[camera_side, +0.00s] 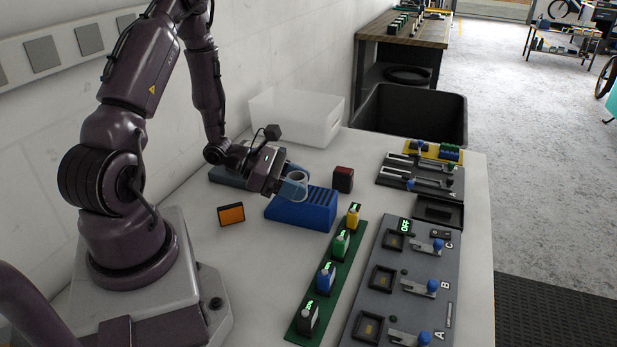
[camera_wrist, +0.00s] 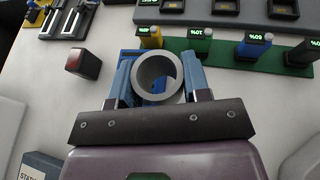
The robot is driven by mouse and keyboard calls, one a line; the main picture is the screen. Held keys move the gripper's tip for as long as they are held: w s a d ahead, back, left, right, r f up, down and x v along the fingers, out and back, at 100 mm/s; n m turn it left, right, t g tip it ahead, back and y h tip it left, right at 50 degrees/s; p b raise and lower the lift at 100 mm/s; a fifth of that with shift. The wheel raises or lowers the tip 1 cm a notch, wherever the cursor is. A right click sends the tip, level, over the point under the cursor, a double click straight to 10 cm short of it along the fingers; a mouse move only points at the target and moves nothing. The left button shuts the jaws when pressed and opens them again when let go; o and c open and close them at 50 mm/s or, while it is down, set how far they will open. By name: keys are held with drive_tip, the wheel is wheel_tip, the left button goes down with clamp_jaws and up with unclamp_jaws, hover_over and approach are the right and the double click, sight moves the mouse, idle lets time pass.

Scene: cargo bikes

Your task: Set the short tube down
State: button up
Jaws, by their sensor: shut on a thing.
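My gripper (camera_side: 290,186) is shut on a grey short tube (camera_side: 299,177), with its blue fingers on either side of it. In the wrist view the tube (camera_wrist: 140,74) shows its open round end between the fingers (camera_wrist: 158,80). In the wrist view the block (camera_wrist: 128,56) is mostly hidden behind the tube and fingers. I cannot tell whether the tube touches the block or the table.
A dark red block (camera_side: 343,180) and an orange-faced box (camera_side: 231,214) stand nearby. A green strip (camera_side: 341,265) with several coloured units and a grey panel (camera_side: 385,306) lie to the right. A white bin (camera_side: 318,125) and black bin (camera_side: 440,130) are behind.

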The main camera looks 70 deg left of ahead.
drive_tip(key=w+a+r+n+t+y, duration=0.1)
drive_tip(key=w+a+r+n+y, duration=0.1)
drive_tip(key=a+n+y, duration=0.45)
drive_tip(key=w+a+r+n+t+y, duration=0.1)
drive_tip(key=w+a+n+y, duration=0.15)
drive_tip(key=a, duration=0.75)
hover_over(314, 162)
drive_tip(key=shift+m+y, duration=0.3)
wheel_tip(314, 162, down, 10)
drive_tip(key=shift+s+r, duration=0.15)
drive_tip(key=shift+r, duration=0.05)
drive_tip(key=shift+a+f, duration=0.1)
drive_tip(key=shift+f, duration=1.6)
drive_tip(key=shift+f, duration=0.1)
drive_tip(key=o, duration=1)
drive_tip(key=shift+f, duration=0.1)
drive_tip(key=shift+o, duration=0.2)
